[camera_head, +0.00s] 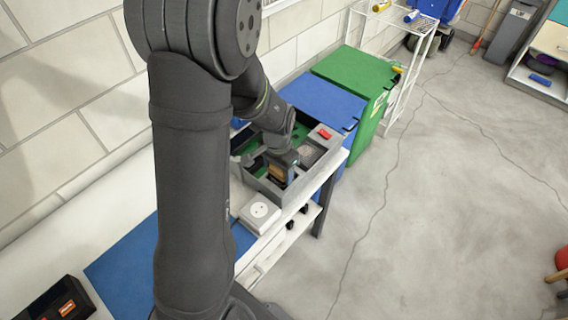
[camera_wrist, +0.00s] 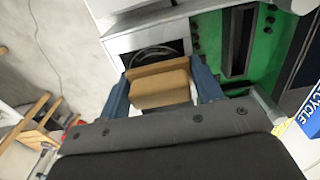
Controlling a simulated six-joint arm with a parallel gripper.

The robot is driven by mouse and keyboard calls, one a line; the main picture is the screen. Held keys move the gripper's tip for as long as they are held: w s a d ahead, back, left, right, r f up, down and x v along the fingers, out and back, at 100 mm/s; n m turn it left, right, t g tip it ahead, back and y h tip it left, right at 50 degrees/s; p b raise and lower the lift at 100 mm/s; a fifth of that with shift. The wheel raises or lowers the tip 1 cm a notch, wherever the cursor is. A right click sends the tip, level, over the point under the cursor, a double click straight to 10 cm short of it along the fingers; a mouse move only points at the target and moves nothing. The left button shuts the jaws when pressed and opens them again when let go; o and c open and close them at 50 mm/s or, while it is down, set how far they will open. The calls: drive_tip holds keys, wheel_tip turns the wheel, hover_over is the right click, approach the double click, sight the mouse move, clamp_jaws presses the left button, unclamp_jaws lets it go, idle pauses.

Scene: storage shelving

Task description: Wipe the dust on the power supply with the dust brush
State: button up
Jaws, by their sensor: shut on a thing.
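The dust brush shows in the wrist view as a tan block (camera_wrist: 162,92) between the two blue fingers of my gripper (camera_wrist: 161,74). My gripper is shut on it. Its bristles cannot be made out. Just beyond it is a pale metal box with a dark round opening and wires, apparently the power supply (camera_wrist: 182,36). Whether the brush touches it cannot be told, and no dust can be made out. In the head view my gripper (camera_head: 281,172) is low inside the near part of an open grey computer case (camera_head: 262,188), and my arm hides part of it.
The case holds a green board (camera_wrist: 262,50). A red object (camera_head: 325,133) lies at its far right corner. A white box with a round disc (camera_head: 260,210) stands in front. Blue (camera_head: 322,100) and green (camera_head: 356,72) bins stand behind.

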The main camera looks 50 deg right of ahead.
drive_tip(key=a, duration=0.2)
drive_tip(key=shift+a, duration=0.3)
drive_tip(key=shift+d, duration=3.4)
drive_tip(key=shift+s+d, duration=0.2)
drive_tip(key=shift+s+a, duration=0.3)
drive_tip(key=shift+a, duration=3.3)
drive_tip(key=shift+d, duration=3.4)
drive_tip(key=shift+d+r, duration=0.1)
drive_tip(key=shift+d, duration=0.1)
wheel_tip(320, 180, up, 8)
